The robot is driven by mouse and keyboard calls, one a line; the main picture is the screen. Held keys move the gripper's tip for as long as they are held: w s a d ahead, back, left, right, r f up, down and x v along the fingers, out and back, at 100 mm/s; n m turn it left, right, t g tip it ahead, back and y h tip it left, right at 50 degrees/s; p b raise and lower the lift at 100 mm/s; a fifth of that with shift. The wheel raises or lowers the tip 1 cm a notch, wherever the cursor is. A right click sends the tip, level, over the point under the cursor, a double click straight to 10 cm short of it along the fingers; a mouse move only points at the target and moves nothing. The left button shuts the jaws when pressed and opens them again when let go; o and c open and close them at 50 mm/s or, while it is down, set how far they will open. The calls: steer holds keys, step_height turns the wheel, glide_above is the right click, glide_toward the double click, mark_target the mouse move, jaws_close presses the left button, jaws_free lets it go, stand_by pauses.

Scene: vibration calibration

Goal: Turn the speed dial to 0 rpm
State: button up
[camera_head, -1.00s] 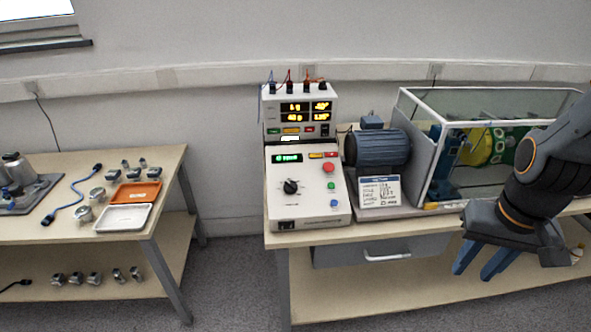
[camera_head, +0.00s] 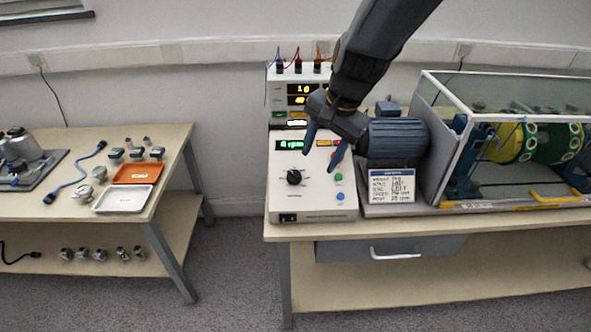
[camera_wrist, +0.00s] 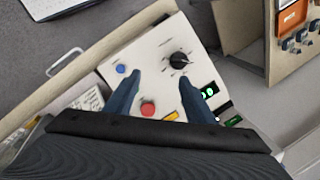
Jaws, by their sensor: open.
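The speed dial (camera_head: 294,177) is a black round knob on the sloped white control box (camera_head: 283,203). In the wrist view the dial (camera_wrist: 180,60) lies beyond my right-hand finger, apart from it. A green display (camera_head: 290,145) sits above the dial; its reading is too blurred to tell. My gripper (camera_head: 322,157) is open and empty above the box's upper part, its two blue fingers pointing down. In the wrist view my gripper (camera_wrist: 163,92) spans the panel. The red button (camera_wrist: 148,109) shows between the fingers; my gripper hides it in the head view.
A blue button (camera_head: 340,197) and a green one (camera_head: 338,178) are right of the dial. A motor (camera_head: 397,138) and glass enclosure (camera_head: 470,95) stand to the right. A meter unit (camera_head: 283,72) with leads stands behind. The left table holds an orange tray (camera_head: 137,173).

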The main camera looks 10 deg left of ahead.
glide_toward(295, 173)
steer(key=f, duration=0.1)
steer(key=shift+m+y, duration=0.3)
steer(key=shift+p+x, duration=0.65)
steer(key=shift+x, duration=3.05)
steer(key=shift+w+d, duration=0.1)
steer(key=shift+d, duration=0.05)
steer(key=c, duration=1)
steer(key=shift+c, duration=0.2)
